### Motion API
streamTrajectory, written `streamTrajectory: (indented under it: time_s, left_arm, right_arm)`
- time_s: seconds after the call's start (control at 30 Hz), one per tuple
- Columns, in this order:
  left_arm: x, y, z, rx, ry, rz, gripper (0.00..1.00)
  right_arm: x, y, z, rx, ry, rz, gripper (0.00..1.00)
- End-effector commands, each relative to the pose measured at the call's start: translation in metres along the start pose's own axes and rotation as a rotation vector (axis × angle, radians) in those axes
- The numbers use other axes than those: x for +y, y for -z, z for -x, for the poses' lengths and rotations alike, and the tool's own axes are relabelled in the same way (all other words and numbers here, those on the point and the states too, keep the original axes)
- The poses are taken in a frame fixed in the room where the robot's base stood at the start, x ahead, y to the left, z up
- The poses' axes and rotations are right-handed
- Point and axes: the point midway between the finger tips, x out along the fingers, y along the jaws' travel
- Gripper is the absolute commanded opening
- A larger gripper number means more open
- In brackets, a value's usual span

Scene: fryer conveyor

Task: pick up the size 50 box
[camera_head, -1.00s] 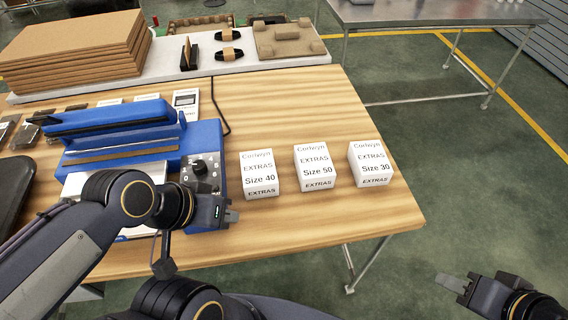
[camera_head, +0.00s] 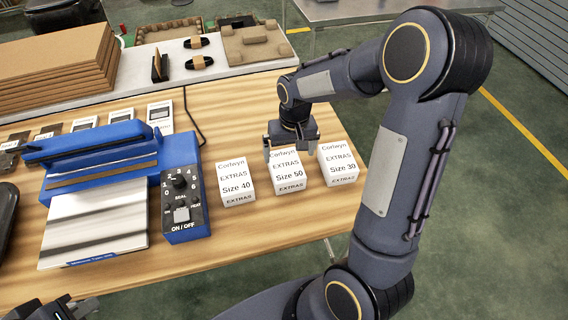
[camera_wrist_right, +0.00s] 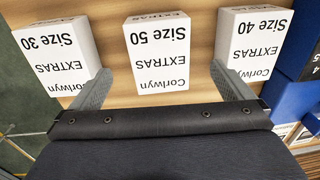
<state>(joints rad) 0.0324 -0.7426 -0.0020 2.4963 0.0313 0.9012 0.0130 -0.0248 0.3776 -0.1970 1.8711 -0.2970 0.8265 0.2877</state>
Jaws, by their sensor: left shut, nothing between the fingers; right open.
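The size 50 box (camera_head: 287,174) is white with black print and stands upright on the wooden table between the other two boxes. My right gripper (camera_head: 292,152) is open just above and behind its far edge. In the right wrist view the size 50 box (camera_wrist_right: 159,52) appears upside down, centred between the two spread fingers of the right gripper (camera_wrist_right: 164,90), with clear space on both sides. My left gripper (camera_head: 62,312) is at the bottom left corner of the head view, partly cut off, shut and empty.
The size 40 box (camera_head: 236,184) stands left of it and the size 30 box (camera_head: 338,163) right, with narrow gaps. A blue sealer (camera_head: 184,206) stands further left. Flat cardboard (camera_head: 50,70) is stacked on the back shelf. The table front is clear.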

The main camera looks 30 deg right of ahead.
Motion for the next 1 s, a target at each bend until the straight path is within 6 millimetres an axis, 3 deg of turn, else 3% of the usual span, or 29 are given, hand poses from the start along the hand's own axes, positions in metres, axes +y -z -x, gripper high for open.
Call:
streamTrajectory:
  time_s: [0.2, 0.73, 1.0]
  left_arm:
    - [0.003, 0.004, 0.007, 0.0, 0.0, 0.0, 0.0]
    - [0.009, 0.01, 0.02, 0.0, 0.0, 0.0, 0.0]
    - [0.009, 0.01, 0.02, 0.0, 0.0, 0.0, 0.0]
  right_arm:
    - [0.001, 0.016, -0.026, -0.034, -0.059, 0.006, 1.0]
    - [0.0, 0.014, -0.093, -0.037, -0.061, 0.006, 1.0]
    - [0.001, 0.014, -0.102, -0.033, -0.06, 0.007, 1.0]
